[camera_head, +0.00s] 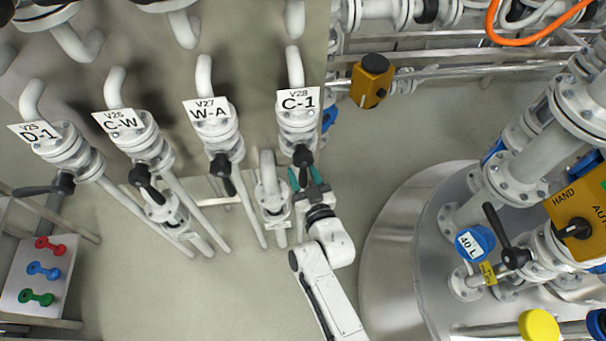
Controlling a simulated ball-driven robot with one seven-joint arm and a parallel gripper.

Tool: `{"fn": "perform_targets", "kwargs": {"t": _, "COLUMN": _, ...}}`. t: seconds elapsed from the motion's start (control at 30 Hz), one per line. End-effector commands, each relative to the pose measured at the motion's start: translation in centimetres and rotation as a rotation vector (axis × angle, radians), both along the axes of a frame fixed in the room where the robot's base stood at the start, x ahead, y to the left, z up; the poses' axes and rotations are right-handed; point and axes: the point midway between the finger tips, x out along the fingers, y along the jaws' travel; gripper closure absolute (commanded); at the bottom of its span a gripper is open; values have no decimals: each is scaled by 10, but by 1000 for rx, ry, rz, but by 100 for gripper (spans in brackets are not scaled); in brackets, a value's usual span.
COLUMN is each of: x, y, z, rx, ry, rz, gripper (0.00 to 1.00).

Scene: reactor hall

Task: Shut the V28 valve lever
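The V28 valve is a white pipe fitting under a white label (297,103) reading "V28 C-1", at the top centre of the head view. Its black lever (302,156) shows at the lower end of the valve body, pointing down the picture toward my gripper. My gripper (304,177) has two teal fingers spread apart, one on each side of the lever's lower end. I cannot tell whether the fingers touch the lever. The lever's lower end is partly hidden between the fingers.
The V27 valve (221,135) with its black lever stands close to the left, V26 (148,135) and V25 (68,150) farther left. A large steel vessel (400,240) is at right. The floor between is clear.

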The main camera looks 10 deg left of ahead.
Motion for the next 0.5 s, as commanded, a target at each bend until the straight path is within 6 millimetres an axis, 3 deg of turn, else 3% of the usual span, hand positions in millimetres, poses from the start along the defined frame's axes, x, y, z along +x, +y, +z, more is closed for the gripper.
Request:
{"fn": "perform_targets", "kwargs": {"t": 0.17, "x": 0, "y": 0, "z": 0, "rx": 0, "ry": 0, "rz": 0, "gripper": 54}}
{"fn": "perform_targets", "kwargs": {"t": 0.5, "x": 0, "y": 0, "z": 0, "rx": 0, "ry": -1, "rz": 0, "gripper": 86}}
